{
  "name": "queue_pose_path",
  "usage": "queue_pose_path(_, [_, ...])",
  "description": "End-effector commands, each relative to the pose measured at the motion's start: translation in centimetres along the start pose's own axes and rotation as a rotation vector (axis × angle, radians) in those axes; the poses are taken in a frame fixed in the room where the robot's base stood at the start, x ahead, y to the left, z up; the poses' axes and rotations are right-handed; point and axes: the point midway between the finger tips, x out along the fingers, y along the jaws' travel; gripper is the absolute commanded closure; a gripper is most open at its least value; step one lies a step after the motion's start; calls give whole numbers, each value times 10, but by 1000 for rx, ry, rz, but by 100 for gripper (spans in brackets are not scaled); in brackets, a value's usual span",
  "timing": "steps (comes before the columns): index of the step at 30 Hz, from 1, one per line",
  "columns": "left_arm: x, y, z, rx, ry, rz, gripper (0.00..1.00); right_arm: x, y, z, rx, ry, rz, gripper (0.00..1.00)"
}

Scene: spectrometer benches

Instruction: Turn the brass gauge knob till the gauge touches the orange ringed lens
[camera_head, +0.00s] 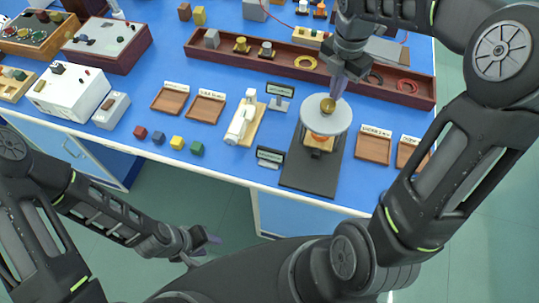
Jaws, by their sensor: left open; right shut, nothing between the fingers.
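The brass gauge knob (327,105) sits on top of a round pale grey disc (318,122) of the gauge on a dark base plate (308,178). A bit of orange (321,137), likely the ringed lens, shows under the disc's front edge. The disc hides the rest, so I cannot tell whether gauge and lens touch. My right gripper (338,90) points down just behind and above the knob, shut and empty; whether it touches the knob is unclear. My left gripper (204,249) is open and empty, low in front of the bench, away from the gauge.
Small display stands (270,157) and a white device on a wooden board (242,122) stand left of the gauge. Brown trays (373,147) lie to the right. A long wooden rack (285,67) runs behind. Small coloured cubes (176,142) sit near the bench's front edge.

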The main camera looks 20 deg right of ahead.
Motion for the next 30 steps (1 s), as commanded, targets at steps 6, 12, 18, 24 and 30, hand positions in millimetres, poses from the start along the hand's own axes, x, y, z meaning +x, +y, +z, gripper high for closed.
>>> queue_pose_path(6, [0,0,0,0,0,0,56,0,0,-3,-1,0,1,100])
queue_pose_path(12, [1,0,0,0,0,0,56,0,-1,-6,-2,1,0,100])
queue_pose_path(18, [1,0,0,0,0,0,56,0,-1,-9,-2,5,-1,100])
queue_pose_path(24, [0,0,0,0,0,0,56,0,-2,-11,-3,8,-3,100])
queue_pose_path(30, [-4,1,0,-1,-1,-1,56,0,-5,-11,-4,11,-6,100])
